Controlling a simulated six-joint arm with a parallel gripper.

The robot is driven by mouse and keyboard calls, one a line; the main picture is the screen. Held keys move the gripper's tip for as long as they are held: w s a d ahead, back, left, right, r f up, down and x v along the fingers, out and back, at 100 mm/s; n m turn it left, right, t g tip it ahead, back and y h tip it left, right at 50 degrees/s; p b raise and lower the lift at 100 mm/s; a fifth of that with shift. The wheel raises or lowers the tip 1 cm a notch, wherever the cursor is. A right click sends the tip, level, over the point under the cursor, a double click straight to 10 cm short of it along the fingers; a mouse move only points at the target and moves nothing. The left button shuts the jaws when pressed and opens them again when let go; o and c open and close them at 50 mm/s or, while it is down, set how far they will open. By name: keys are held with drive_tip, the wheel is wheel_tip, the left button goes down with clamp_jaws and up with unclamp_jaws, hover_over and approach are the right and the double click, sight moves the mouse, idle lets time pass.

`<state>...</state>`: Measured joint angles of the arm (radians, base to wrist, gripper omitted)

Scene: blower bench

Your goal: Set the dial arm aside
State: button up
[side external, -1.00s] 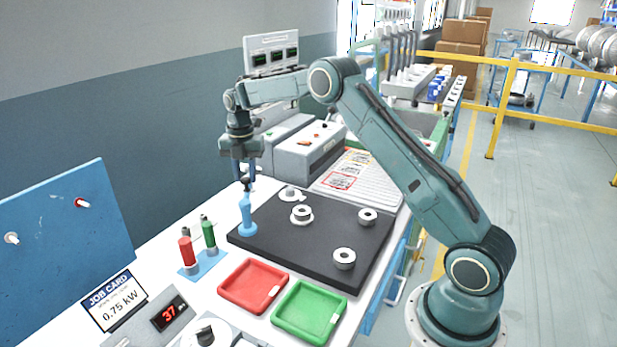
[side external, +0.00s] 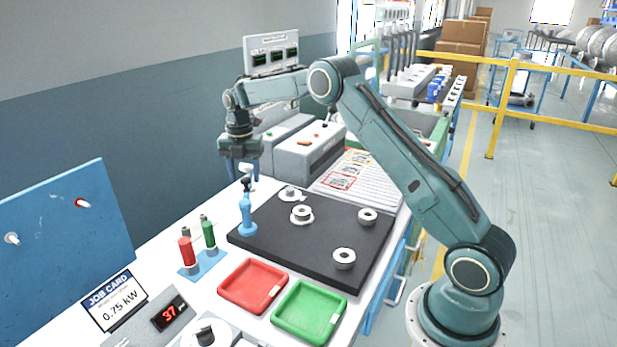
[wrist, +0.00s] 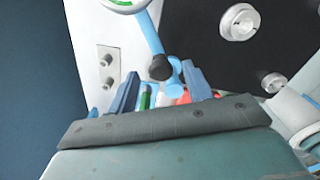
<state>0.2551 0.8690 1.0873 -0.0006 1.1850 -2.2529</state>
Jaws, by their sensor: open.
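The dial arm is a slim blue bar (wrist: 150,35) in the wrist view. It runs from a black knob (wrist: 160,67) up to a round white dial (wrist: 122,3) with a green rim, cut by the top edge. In the side view its blue post (side external: 246,215) stands upright at the black plate's left corner, with a small white part (side external: 246,168) above it. My gripper (side external: 242,179) is open over the post top, fingers spread. In the wrist view my gripper (wrist: 160,86) has the knob between and just beyond its fingertips, with gaps at both sides.
The black plate (side external: 320,265) carries several pale round parts. A red tray (side external: 252,285) and a green tray (side external: 309,311) lie in front. Red (side external: 187,250) and green (side external: 209,234) handled pieces stand on a blue pad at left. A grey machine (side external: 308,152) stands behind.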

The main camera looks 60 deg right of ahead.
wheel_tip(320, 180, up, 14)
idle(0.7)
idle(0.4)
drive_tip(key=s+a+r+m+t, duration=0.1)
drive_tip(key=s+a+r+m, duration=0.45)
drive_tip(key=s, duration=0.35)
drive_tip(key=s+a+r+m+t, duration=0.2)
drive_tip(key=s+a+r+m, duration=0.35)
drive_tip(key=s, duration=0.35)
drive_tip(key=s+a+f+m+t, duration=0.1)
drive_tip(key=s+f+m, duration=0.2)
drive_tip(key=s, duration=0.4)
drive_tip(key=s+a+f+m, duration=0.1)
drive_tip(key=s+f+m, duration=0.2)
drive_tip(key=s+m, duration=0.2)
drive_tip(key=s+a+f+m+t, duration=0.1)
drive_tip(key=s+a+f+m, duration=0.1)
drive_tip(key=s, duration=0.8)
drive_tip(key=shift+f+m+t, duration=0.3)
drive_tip(key=shift+f+m, duration=0.15)
drive_tip(key=shift+m, duration=0.55)
